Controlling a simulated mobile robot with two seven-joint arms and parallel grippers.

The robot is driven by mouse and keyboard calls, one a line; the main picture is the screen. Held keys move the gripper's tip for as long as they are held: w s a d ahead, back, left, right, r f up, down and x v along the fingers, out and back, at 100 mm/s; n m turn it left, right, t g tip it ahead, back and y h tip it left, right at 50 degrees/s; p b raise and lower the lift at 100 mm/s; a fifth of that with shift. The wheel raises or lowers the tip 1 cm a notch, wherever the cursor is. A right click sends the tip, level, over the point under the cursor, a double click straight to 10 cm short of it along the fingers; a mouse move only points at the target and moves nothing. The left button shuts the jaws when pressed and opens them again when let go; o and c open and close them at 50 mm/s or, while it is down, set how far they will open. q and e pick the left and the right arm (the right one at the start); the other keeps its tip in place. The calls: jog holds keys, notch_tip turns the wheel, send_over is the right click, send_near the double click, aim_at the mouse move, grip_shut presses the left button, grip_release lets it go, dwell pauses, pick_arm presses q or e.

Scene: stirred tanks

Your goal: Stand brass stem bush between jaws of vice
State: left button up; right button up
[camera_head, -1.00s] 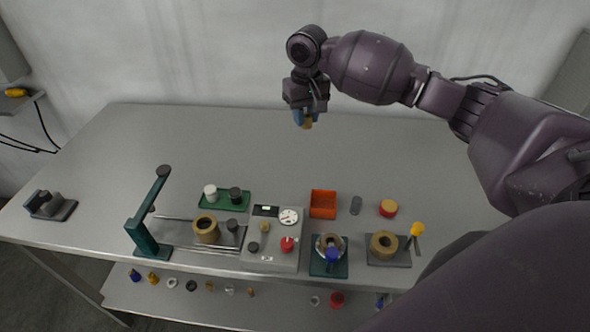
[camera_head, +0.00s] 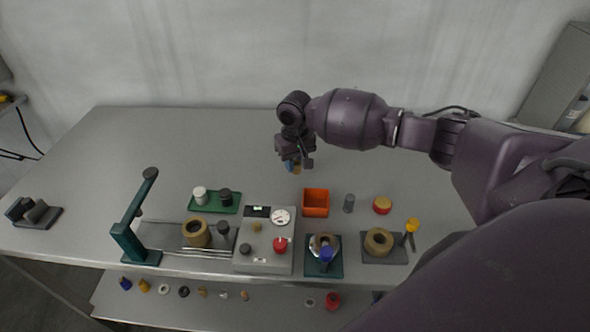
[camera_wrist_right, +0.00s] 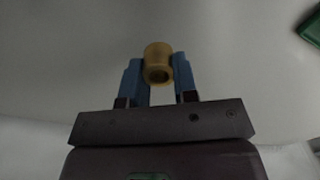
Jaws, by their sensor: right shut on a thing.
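The brass stem bush (camera_wrist_right: 158,64) is a short, hollow, gold-coloured cylinder, clamped between the blue fingertips of my right gripper (camera_wrist_right: 160,80) in the right wrist view. In the head view my right gripper (camera_head: 292,166) holds it over the back middle of the table; the bush is small there and partly hidden. A dark grey block with upright parts on a flat base, which looks like the vice (camera_head: 36,212), stands at the table's far left, well away from the gripper. Its jaw gap is too small to make out clearly. My left gripper is not in view.
A green stand with a tall arm (camera_head: 129,243) rises between the vice and the other items. A green tray (camera_head: 213,208), a grey control box (camera_head: 265,258), an orange bin (camera_head: 316,202) and several ring parts line the front. The table's left middle is clear.

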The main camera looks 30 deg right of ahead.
aim_at(295, 177)
jog(key=shift+f, duration=1.4)
jog(key=shift+f, duration=0.15)
jog(key=o, duration=0.9)
